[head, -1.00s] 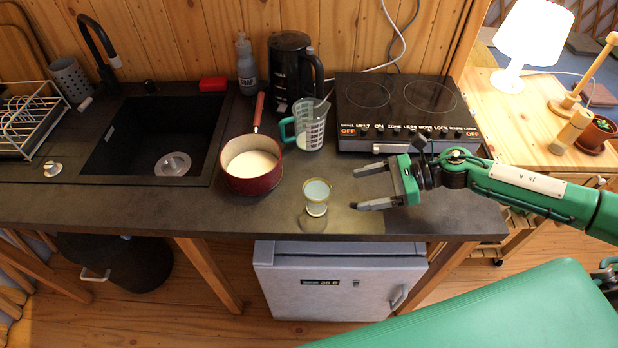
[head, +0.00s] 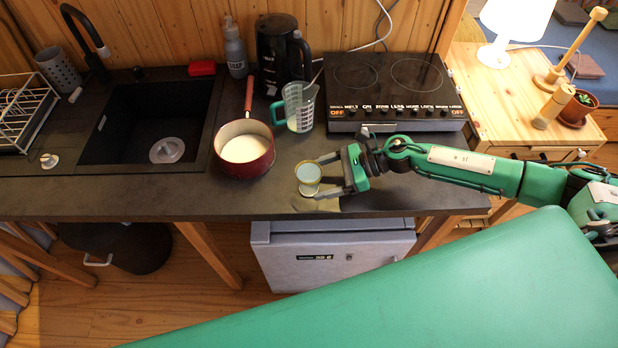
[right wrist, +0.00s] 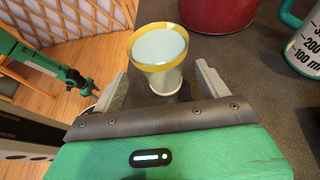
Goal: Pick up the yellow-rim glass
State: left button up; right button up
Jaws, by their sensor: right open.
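The yellow-rim glass (head: 308,176) stands upright on the dark counter, right of the red pot. It also shows in the right wrist view (right wrist: 160,50), with a pale inside and a yellow band at the rim. My right gripper (head: 322,176) comes from the right at counter height. It is open, with one fingertip on each side of the glass's lower part; I cannot tell whether either touches it. In the right wrist view a green arm, likely my left, shows at the far left; its small gripper end (right wrist: 88,88) is unclear.
The red pot (head: 258,166) with white contents stands close left of the glass. The measuring cup (head: 305,112) is behind it. The stove (head: 350,118) is at the back right. The counter's front edge is close in front of the glass.

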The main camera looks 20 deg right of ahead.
aim_at(298, 184)
jog(key=p+x, duration=0.1)
jog(key=x, duration=0.2)
jog(key=shift+w+a+p, duration=0.1)
jog(key=shift+w+p, duration=0.1)
jog(key=shift+p, duration=0.1)
jog(key=shift+a+f, duration=0.3)
pick_arm(q)
jog(key=shift+s+r, duration=0.95)
jog(key=shift+r, duration=0.2)
pick_arm(e)
jog(key=c, duration=1.2)
pick_arm(q)
jog(key=shift+w, duration=0.2)
notch_tip(298, 184, down, 6)
jog(key=b, duration=0.6)
pick_arm(e)
notch_tip(298, 184, up, 28)
jog(key=shift+r, duration=0.1)
